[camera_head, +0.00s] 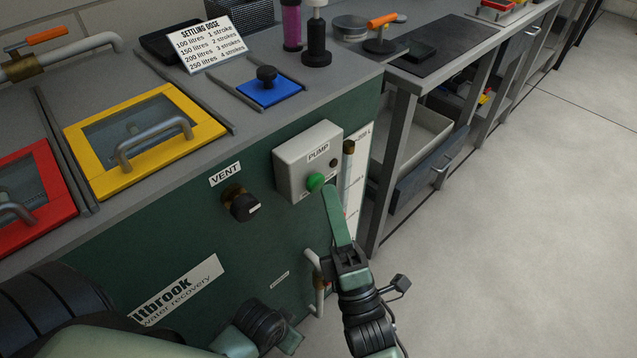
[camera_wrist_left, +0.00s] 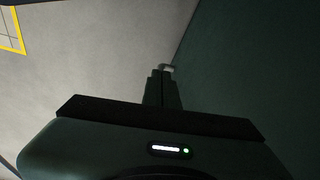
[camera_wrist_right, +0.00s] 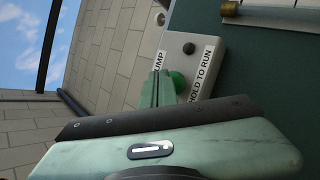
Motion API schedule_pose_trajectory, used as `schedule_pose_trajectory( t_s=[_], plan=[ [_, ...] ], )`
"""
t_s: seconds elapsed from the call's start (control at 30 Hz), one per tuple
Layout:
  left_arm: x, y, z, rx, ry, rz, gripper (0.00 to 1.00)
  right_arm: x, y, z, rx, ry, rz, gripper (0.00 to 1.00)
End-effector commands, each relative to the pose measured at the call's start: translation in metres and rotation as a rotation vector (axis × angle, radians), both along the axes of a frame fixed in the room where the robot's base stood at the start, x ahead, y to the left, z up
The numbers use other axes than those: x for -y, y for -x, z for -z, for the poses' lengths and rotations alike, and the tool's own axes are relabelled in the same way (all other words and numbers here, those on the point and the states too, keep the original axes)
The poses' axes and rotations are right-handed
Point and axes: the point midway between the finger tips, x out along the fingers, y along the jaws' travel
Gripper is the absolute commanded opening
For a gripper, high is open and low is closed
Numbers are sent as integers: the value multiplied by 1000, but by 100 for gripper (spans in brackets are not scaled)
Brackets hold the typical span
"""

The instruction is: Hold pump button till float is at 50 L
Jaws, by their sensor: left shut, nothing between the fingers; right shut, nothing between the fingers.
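The white pump box (camera_head: 292,157) is on the green tank front, with a green button (camera_head: 315,181) and a small dark round spot above it. My right gripper (camera_head: 327,188) is shut and empty, its tips right beside the button. In the right wrist view the shut fingers (camera_wrist_right: 160,82) partly overlap the green button (camera_wrist_right: 179,83); I cannot tell if they touch it. The level scale (camera_head: 358,160) with a brass-capped tube (camera_head: 348,149) stands right of the box. My right gripper hides part of it, and I cannot make out the float. My left gripper (camera_wrist_left: 163,75) is shut and empty.
The vent knob (camera_head: 240,204) is left of the pump box. A settling dose card (camera_head: 206,46), yellow hatch (camera_head: 205,124) and blue plate (camera_head: 268,93) are on top. Floor at right is clear.

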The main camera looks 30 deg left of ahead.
Motion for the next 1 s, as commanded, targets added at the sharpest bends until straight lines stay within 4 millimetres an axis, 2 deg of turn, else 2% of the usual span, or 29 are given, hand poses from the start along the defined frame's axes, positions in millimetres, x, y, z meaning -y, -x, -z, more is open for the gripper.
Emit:
schedule_pose_trajectory(
  t_s=[0.4, 1.0],
  plan=[
    [-1, 9, 6, -23, -3, -1, 0, -1, 0, 0, 0, 0, 0, 0],
    [-1, 3, -4, -6, -2, -1, 0, -6, -2, 0, 0, 0, 0, 0]
  ],
)
